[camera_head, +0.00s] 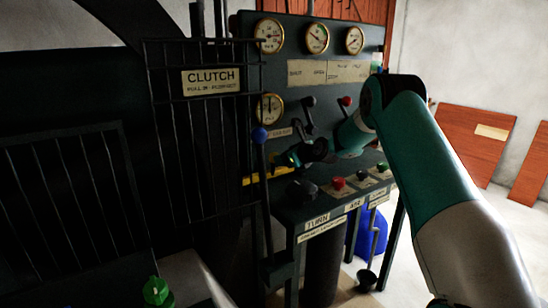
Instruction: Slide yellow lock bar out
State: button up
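The yellow lock bar (259,179) shows as a short, thin strip in the middle of the view, beside the black cage and behind the shaft of a blue-knobbed lever (260,137). Its right part is hidden behind my gripper. My gripper (283,160) is at the end of my teal and white arm, which reaches in from the right. Its dark fingers point left, just above and in front of the bar's right end in the picture. It is too small and dark to tell whether the fingers are open, or whether they touch the bar.
The dark panel (340,96) behind my gripper carries gauges and small levers. Below is a console with a red button (338,183), green buttons and a black knob (302,189). The barred cage with the CLUTCH sign (211,80) stands left. A blue object (371,232) is under the console.

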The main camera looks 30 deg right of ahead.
jog(key=x, duration=0.7)
jog(key=shift+w+f, duration=0.1)
jog(key=shift+w, duration=0.25)
